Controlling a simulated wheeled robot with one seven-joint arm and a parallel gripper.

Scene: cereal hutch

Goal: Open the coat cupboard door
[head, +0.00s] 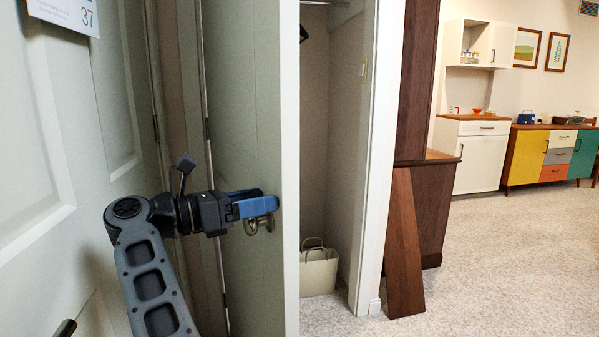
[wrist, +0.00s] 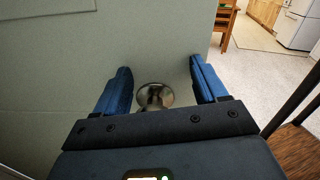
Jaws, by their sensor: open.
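The coat cupboard door (head: 245,100) is pale grey-green and stands swung open, with its free edge towards me. The cupboard interior (head: 315,120) shows to the right of that edge. A round metal knob (head: 252,226) sits on the door's left-hand face, and it also shows in the wrist view (wrist: 154,96). My gripper (head: 268,205) is at the knob, close to the door face. In the wrist view its two blue fingers (wrist: 160,68) are apart, with the knob between them. The fingers partly hide the knob in the head view.
A pale basket (head: 319,272) stands on the cupboard floor. A panelled door (head: 35,150) is close on the left. A dark wooden board (head: 403,245) leans right of the cupboard frame (head: 372,150). Open floor (head: 500,265) lies to the right, before sideboards (head: 540,155).

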